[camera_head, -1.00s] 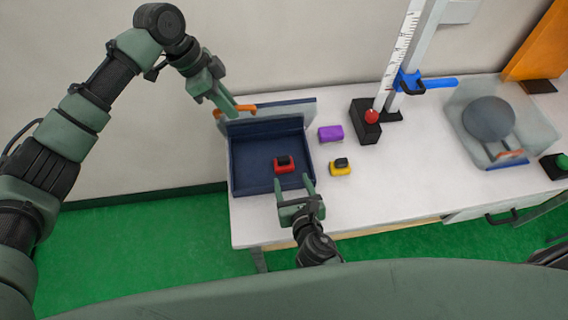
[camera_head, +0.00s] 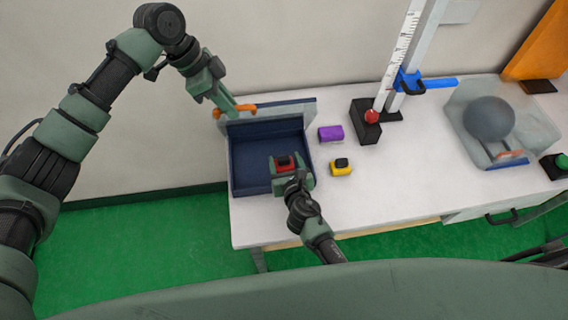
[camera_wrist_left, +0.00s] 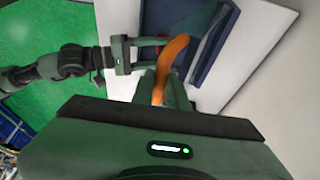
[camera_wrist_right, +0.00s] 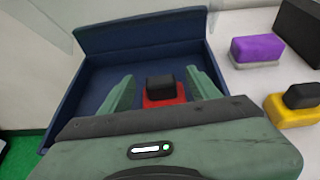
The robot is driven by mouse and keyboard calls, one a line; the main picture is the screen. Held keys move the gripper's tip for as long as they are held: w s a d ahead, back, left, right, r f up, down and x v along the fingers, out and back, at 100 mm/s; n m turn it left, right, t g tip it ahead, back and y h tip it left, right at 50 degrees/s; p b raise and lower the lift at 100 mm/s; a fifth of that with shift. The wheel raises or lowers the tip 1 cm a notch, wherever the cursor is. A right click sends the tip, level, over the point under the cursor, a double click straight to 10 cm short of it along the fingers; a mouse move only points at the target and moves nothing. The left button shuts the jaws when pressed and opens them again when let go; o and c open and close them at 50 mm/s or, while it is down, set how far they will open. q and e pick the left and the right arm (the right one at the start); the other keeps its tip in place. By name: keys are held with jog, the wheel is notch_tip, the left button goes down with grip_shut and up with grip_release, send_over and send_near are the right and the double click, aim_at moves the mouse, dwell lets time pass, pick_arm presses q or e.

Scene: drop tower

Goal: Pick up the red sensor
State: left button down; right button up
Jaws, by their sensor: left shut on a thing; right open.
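The red sensor (camera_head: 285,161), a small red block with a black top, lies in the open blue box (camera_head: 250,180) at its right side. It also shows in the right wrist view (camera_wrist_right: 163,98). My right gripper (camera_head: 289,166) is open, with one finger on each side of the sensor; a gap shows between sensor and fingers in the right wrist view. My left gripper (camera_head: 236,109) is shut on the orange handle (camera_head: 245,107) at the box's raised rear edge. The handle also shows in the left wrist view (camera_wrist_left: 168,65).
A purple block (camera_head: 330,133) and a yellow block with black top (camera_head: 341,168) lie right of the box. Beyond stand a ruled tower (camera_head: 398,60) on a black base with a red button (camera_head: 371,116), and a clear bin (camera_head: 460,120) with a dark ball.

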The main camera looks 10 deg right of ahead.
aim_at(286, 168)
pick_arm(q)
jog(key=shift+a+f, duration=0.15)
jog(key=shift+f, duration=0.05)
pick_arm(e)
jog(key=c, duration=1.3)
grip_shut()
jog(key=shift+d+r, duration=0.1)
jog(key=shift+r, duration=0.35)
notch_tip(286, 168, up, 9)
jog(key=s+d+r, duration=0.4)
jog(key=s+d, duration=0.8)
jog(key=s, duration=0.4)
jog(key=shift+a, duration=0.1)
